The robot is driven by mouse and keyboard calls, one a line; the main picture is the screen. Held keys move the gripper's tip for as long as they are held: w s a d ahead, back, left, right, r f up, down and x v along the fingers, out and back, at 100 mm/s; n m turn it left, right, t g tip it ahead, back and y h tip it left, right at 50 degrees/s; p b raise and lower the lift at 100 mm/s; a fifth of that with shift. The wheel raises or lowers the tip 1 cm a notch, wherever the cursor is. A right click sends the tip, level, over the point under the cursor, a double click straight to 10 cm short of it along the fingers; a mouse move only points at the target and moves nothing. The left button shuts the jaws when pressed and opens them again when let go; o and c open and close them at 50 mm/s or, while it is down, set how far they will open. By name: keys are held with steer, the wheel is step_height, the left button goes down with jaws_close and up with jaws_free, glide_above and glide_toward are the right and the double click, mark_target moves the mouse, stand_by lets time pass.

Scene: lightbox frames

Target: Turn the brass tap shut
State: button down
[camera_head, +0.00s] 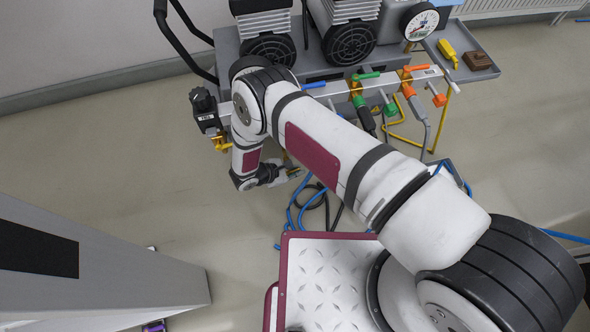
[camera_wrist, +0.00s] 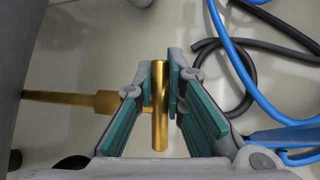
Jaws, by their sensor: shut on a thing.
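The brass tap's crossbar handle (camera_wrist: 159,128) stands upright in the middle of the wrist view. Its brass stem (camera_wrist: 65,97) runs in from the left. My gripper (camera_wrist: 160,82) has its teal-padded fingers on either side of the handle and is shut on it. The handle's lower end sticks out between the fingers towards the camera. In the head view my gripper (camera_head: 287,173) is low beside the machine cart, partly hidden by my wrist. I cannot make out the tap there.
A cart bears compressors (camera_head: 349,42), a pressure gauge (camera_head: 419,22) and a manifold with green and orange handles (camera_head: 364,76). A side tray (camera_head: 484,72) holds a yellow tool. Blue hoses (camera_wrist: 232,52) and a black hose (camera_wrist: 246,95) lie close right of my gripper.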

steer(key=shift+r+y+p, duration=0.1)
steer(key=shift+y+p, duration=0.2)
steer(key=shift+w+p, duration=0.1)
steer(key=shift+p, duration=0.3)
steer(key=g+y+p, duration=0.1)
steer(key=y+p, duration=0.1)
steer(key=shift+y+p, duration=0.3)
steer(key=shift+f+m+y+p, duration=0.35)
steer(key=shift+y+p, duration=0.25)
steer(key=shift+p, duration=0.25)
steer(key=shift+f, duration=0.1)
steer(key=c, duration=1.6)
jaws_free()
steer(key=shift+c, duration=0.2)
